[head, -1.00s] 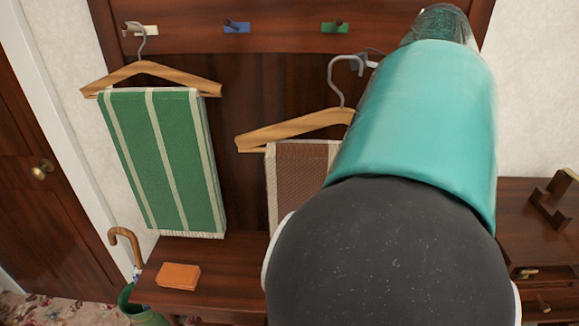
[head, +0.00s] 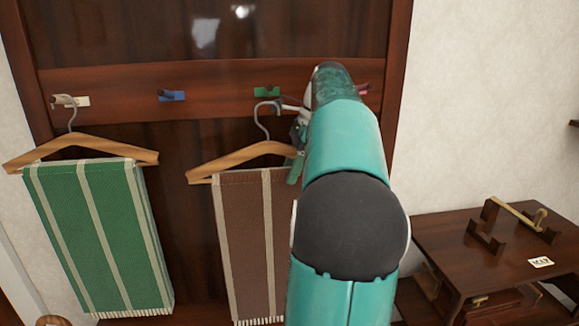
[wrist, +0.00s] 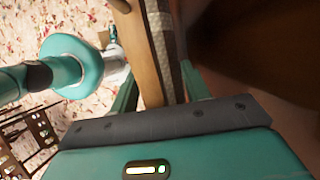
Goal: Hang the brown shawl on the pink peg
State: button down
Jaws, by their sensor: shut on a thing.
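The brown shawl (head: 240,245), with pale stripes and fringe, hangs over a wooden hanger (head: 238,157) with a grey hook (head: 262,122). My gripper (head: 297,160) is shut on the right part of this hanger, partly hidden behind my arm. In the wrist view the hanger (wrist: 138,45) and a strip of shawl (wrist: 163,50) lie between my fingers. The pink peg (head: 364,89) shows at the right end of the peg rail, just right of my arm, partly hidden. The hook top appears just below the green peg in the picture; I cannot tell its depth from the rail.
The rail (head: 215,90) also carries a white peg (head: 80,101), a blue peg (head: 172,95) and a green peg (head: 266,92). A green striped shawl (head: 95,235) hangs on a hanger at the white peg. A dark wooden table (head: 440,232) with small objects stands at the right.

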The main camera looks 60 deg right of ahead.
jog(key=shift+w+d+f, duration=0.35)
jog(key=shift+w+d, duration=0.3)
jog(key=shift+d, duration=0.05)
jog(key=shift+w+d+f, duration=0.35)
jog(key=shift+w+d, duration=0.25)
jog(key=shift+d, duration=0.1)
jog(key=shift+f, duration=0.1)
jog(key=c, duration=0.7)
grip_release()
jog(key=shift+v, duration=3.8)
jog(key=shift+a, duration=0.1)
